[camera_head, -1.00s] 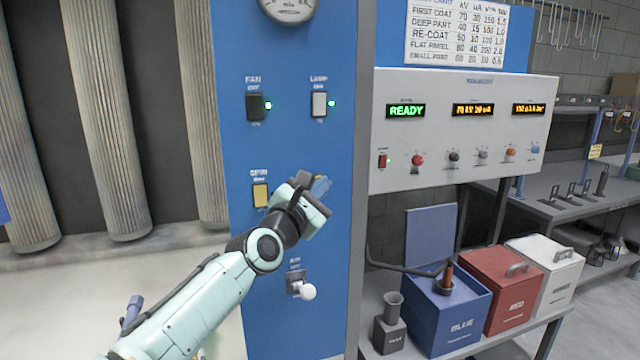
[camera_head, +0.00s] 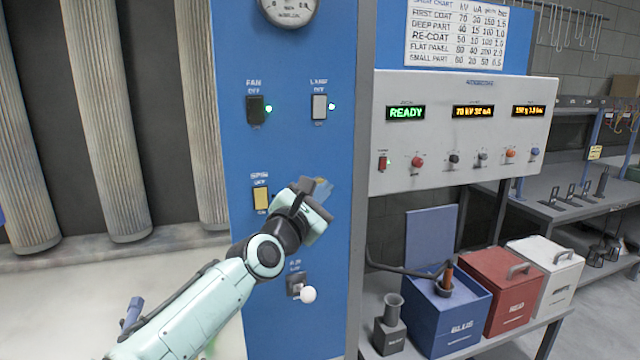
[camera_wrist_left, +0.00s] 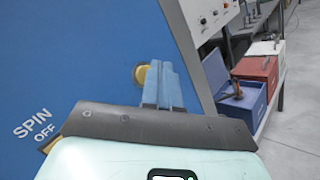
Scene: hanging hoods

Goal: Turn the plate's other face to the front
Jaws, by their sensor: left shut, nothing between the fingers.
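No plate shows in either view. My left gripper (camera_head: 320,187) is shut and empty, in front of the blue control panel (camera_head: 330,60). In the left wrist view its blue-grey fingers (camera_wrist_left: 162,84) lie together and point at the panel. A round yellow button (camera_wrist_left: 139,75) shows just beside the fingertips there; I cannot tell whether they touch it. In the head view the gripper hides this button. The yellow SPIN rocker switch (camera_head: 261,198) is left of the gripper, and its SPIN OFF label shows in the left wrist view. My right gripper is not in view.
A grey console (camera_head: 450,180) and blue (camera_head: 465,325), red (camera_head: 515,310) and white boxes (camera_head: 560,285) stand right.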

